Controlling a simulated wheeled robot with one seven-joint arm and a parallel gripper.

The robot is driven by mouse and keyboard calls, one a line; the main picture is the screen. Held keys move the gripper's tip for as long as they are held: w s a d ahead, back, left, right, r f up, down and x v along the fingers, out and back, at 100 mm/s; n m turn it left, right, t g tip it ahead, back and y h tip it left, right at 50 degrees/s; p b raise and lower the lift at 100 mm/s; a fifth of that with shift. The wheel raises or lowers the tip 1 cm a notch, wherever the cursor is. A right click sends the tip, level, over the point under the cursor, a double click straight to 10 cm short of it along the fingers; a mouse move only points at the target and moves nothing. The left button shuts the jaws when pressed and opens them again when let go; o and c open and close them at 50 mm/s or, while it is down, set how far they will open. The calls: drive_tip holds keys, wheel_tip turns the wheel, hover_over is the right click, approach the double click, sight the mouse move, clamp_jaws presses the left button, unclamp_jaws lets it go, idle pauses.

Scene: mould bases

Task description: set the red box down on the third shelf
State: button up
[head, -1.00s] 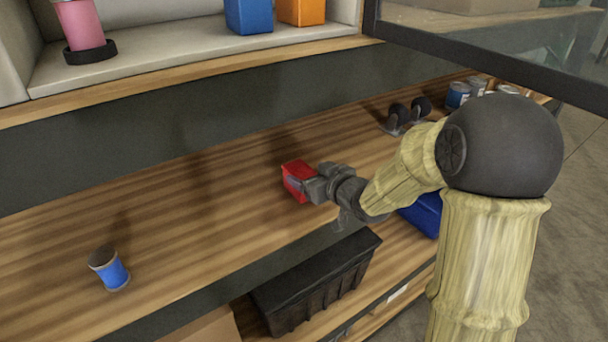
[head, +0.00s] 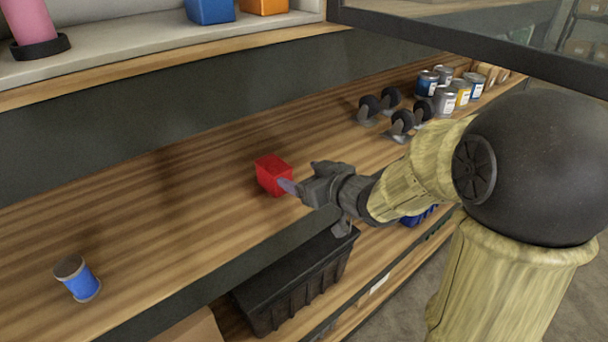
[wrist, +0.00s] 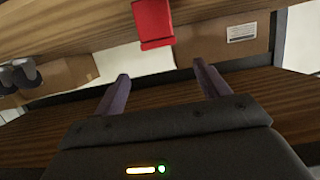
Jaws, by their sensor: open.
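The red box (head: 273,174) stands upright on the wooden shelf (head: 200,215) in the head view. My gripper (head: 287,186) is just right of it, with its fingers pointing at the box. In the wrist view the red box (wrist: 153,22) is at the top, beyond the fingertips and between their lines. The two fingers (wrist: 160,75) are spread apart with nothing between them. From the wrist view the box looks clear of both fingers.
A blue can (head: 77,279) stands at the shelf's left front. Black casters (head: 401,122) and several cans (head: 446,100) stand to the right. A black bin (head: 295,285) is on the level below. The shelf around the red box is clear.

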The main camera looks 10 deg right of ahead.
drive_tip(key=s+d+f+m+g+h, duration=0.3)
drive_tip(key=s+d+f+m+h, duration=0.15)
drive_tip(key=d+f+h, duration=0.35)
drive_tip(key=s+f+m+g, duration=0.1)
drive_tip(key=s+f+g, duration=0.2)
drive_tip(key=s, duration=0.3)
drive_tip(key=s+d+f+m+g, duration=0.1)
drive_tip(key=s+f+g, duration=0.2)
drive_tip(key=s, duration=0.4)
drive_tip(key=shift+s+d+g, duration=0.15)
drive_tip(key=shift+s+g, duration=0.1)
drive_tip(key=shift+g, duration=0.05)
drive_tip(key=shift+f+b, duration=0.35)
drive_tip(key=shift+b, duration=0.05)
